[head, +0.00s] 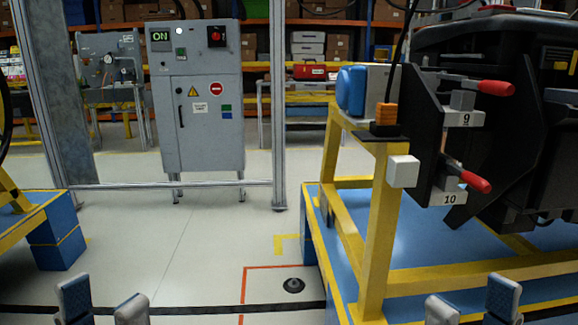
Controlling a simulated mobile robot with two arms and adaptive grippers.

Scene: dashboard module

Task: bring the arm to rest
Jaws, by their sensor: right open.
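My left gripper (102,304) shows at the bottom left of the head view. Its two grey-white fingertips stand apart with nothing between them, so it is open and empty. My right gripper (472,304) shows at the bottom right, also open, with nothing seen between its tips. It appears in front of the blue and yellow platform. The rest of both grippers and both arms lies below the picture. The dark dashboard module (483,60) sits on a fixture at the right, with red-handled clamps (496,88) marked 9 and 10. Neither gripper appears to touch it.
A yellow frame (384,230) stands on the blue platform (430,245) at the right. A grey control cabinet (205,125) stands behind a metal frame. Another blue platform (57,240) is at the left. The pale floor between is clear, apart from a small dark disc (293,285).

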